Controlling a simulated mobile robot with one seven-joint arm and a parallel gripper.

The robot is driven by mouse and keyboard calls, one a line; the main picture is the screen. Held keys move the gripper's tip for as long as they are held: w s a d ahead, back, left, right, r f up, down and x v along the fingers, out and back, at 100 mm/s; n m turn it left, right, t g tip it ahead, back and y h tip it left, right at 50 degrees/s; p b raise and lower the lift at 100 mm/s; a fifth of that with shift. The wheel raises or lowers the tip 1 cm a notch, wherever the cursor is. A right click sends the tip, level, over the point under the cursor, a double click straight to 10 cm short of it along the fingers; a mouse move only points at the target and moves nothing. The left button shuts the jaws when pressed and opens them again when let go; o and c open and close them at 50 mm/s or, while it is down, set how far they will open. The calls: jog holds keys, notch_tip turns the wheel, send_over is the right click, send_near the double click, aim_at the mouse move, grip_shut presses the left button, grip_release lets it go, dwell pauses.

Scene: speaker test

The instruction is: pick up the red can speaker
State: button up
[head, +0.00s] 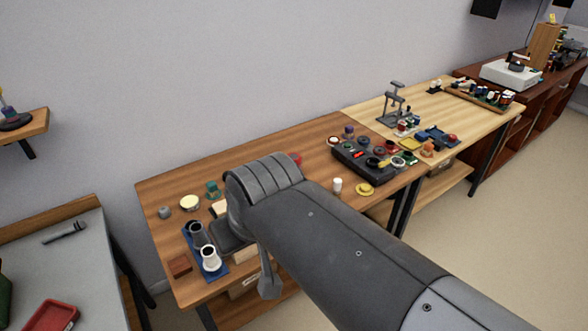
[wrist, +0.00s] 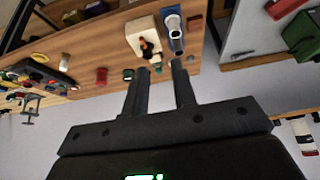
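A small red cylinder, which looks like the red can speaker (wrist: 101,76), stands on the wooden table in the wrist view, left of my gripper and apart from it. In the head view only a bit of a red thing, likely the same can (head: 295,159), shows behind my arm; the rest is hidden. My gripper (wrist: 160,66) is open, with its two dark fingers spread and a clear gap between them. Small dark and teal items show beyond the fingertips, and nothing appears held. In the head view my own arm mostly hides the gripper.
A blue tray (head: 219,273) with grey and white cylinders stands at the table's front left, beside a brown block (head: 180,266). A cream tin (head: 190,202) and a teal item (head: 212,188) are near. A white cylinder (head: 337,186), yellow disc (head: 365,189) and black device (head: 350,160) stand right.

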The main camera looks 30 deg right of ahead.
jog(key=shift+o, duration=0.5)
jog(key=o, duration=1.1)
jog(key=shift+c, duration=0.2)
